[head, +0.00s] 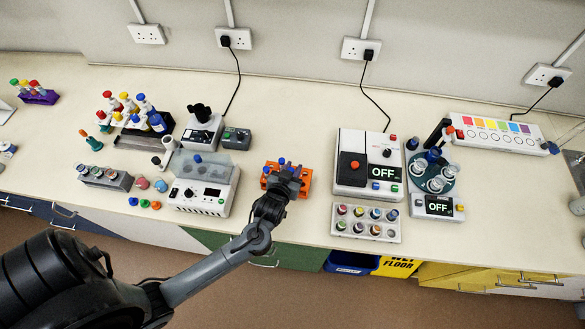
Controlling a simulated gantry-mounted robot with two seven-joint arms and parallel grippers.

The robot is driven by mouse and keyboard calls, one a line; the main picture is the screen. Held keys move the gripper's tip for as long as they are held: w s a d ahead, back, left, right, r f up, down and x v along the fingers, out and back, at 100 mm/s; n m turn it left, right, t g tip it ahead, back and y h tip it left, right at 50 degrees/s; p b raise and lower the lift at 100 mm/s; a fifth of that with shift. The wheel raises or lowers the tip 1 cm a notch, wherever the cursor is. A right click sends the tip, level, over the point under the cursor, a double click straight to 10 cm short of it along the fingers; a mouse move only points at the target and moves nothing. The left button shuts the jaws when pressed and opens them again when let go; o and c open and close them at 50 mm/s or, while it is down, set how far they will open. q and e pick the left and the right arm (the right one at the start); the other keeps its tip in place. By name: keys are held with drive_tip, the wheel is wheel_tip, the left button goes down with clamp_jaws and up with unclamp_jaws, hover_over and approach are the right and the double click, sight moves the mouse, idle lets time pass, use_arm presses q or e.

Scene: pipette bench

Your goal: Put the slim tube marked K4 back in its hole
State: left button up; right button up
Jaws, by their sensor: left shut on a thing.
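My left gripper (282,172) is over the orange rack (306,181) near the middle of the bench. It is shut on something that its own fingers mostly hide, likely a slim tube. Small blue tops (282,161) show right by the fingers, and I cannot tell which belongs to the held thing. No K4 mark can be read at this size. The rack's holes are mostly hidden under the gripper, so I cannot tell whether the held thing is in a hole or above it. My right gripper is not in view.
A white device with a display (204,188) stands left of the rack. A device reading OFF (353,160) stands to its right. A grey tray of several coloured jars (366,223) lies at the front right. Bare bench shows behind the rack.

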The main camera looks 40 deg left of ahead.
use_arm(q)
drive_tip(key=shift+f, duration=0.3)
idle(0.4)
drive_tip(key=shift+f+b, duration=0.55)
drive_tip(key=shift+f, duration=0.15)
drive_tip(key=shift+f, duration=0.15)
drive_tip(key=o, duration=0.9)
drive_tip(key=shift+v, duration=5.45)
